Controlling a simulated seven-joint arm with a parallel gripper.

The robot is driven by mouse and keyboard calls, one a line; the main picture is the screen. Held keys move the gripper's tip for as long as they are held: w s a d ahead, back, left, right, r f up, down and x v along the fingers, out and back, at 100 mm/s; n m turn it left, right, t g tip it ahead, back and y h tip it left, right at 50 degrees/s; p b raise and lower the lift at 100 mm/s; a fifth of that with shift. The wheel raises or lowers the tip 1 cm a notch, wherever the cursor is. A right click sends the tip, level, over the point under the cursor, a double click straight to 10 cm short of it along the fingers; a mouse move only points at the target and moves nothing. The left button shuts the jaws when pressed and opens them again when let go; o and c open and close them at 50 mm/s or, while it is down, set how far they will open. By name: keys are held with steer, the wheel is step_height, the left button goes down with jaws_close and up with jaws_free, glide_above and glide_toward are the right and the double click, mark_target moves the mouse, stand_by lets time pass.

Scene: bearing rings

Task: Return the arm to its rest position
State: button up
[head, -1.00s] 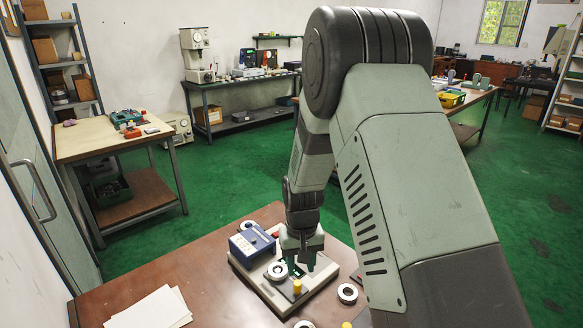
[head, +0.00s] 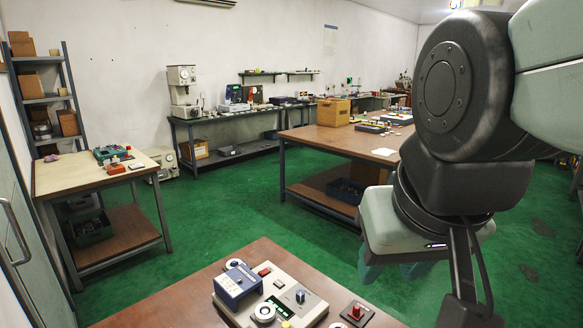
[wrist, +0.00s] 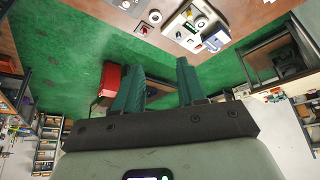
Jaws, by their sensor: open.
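My arm is raised and folded at the right of the head view. My gripper (head: 392,277) hangs from it, away from the table and partly hidden by the hand. In the wrist view the two teal fingers of my gripper (wrist: 160,64) stand apart with nothing between them. The cream measuring device (head: 312,308) with a blue box (head: 237,282) stands on the brown table (head: 193,307). A pale ring (head: 263,312) sits on the device. The device also shows in the wrist view (wrist: 174,20), well away from the fingers.
A red-button box (head: 357,312) stands right of the device. A side table (head: 90,178) stands at left, and a large brown workbench (head: 325,143) stands behind. Open green floor (head: 235,205) lies between them. In the wrist view a red object (wrist: 109,80) shows beside the left finger.

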steer(key=shift+s+d, duration=0.25)
steer(key=shift+s, duration=0.95)
